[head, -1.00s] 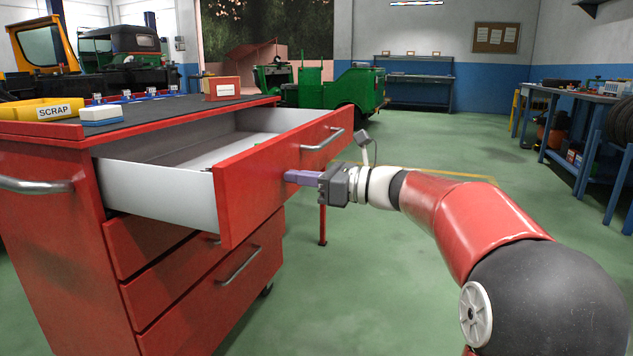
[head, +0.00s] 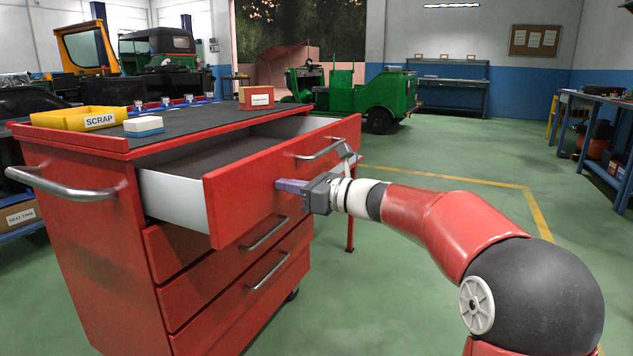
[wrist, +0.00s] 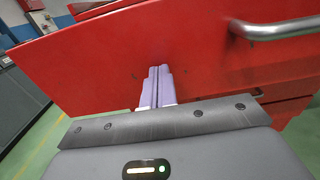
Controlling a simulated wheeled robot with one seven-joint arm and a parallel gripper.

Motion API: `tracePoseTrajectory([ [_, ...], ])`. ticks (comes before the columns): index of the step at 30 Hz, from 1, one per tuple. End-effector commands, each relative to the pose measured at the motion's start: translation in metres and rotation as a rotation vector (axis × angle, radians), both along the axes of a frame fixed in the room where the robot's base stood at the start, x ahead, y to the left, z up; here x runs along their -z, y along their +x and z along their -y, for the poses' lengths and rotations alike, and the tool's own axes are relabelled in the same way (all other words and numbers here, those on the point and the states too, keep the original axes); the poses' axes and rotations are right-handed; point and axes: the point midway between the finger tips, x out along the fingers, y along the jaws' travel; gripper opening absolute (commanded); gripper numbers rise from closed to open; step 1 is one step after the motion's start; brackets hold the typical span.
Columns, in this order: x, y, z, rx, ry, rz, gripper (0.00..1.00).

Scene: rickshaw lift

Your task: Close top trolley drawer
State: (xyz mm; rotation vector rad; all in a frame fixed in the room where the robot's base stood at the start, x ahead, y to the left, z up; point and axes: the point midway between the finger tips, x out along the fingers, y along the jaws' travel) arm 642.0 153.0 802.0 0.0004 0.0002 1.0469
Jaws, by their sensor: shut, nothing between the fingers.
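The red trolley (head: 90,230) stands at the left of the head view. Its top drawer (head: 240,197) is partly open, with a white side wall and part of the grey inside showing. My gripper (head: 279,185) is shut and empty, its purple fingertips at the drawer's red front, below and left of the bar handle (head: 320,149). In the wrist view the shut fingers (wrist: 158,75) meet the red front (wrist: 95,55), and the handle (wrist: 275,29) is at upper right. The fingertips appear to touch the front. The lower drawers (head: 250,265) look shut.
A yellow scrap bin (head: 80,118), a blue-and-white block (head: 143,126) and a red box (head: 256,97) stand on the trolley top. A side handle (head: 60,185) sticks out at left. Green floor (head: 450,165) is clear to the right; a green vehicle (head: 370,98) stands behind.

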Motion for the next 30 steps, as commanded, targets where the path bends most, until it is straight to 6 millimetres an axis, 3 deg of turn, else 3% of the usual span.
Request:
tracePoseTrajectory([
  [3,-0.004,0.016,-0.032,-0.007,0.002,-0.002,0.0],
  [15,-0.004,0.069,-0.122,-0.004,0.002,-0.003,0.0],
  [21,-0.003,0.087,-0.153,-0.003,0.001,-0.002,0.0],
  [30,-0.001,0.1,-0.173,-0.001,0.0,0.0,0.0],
])
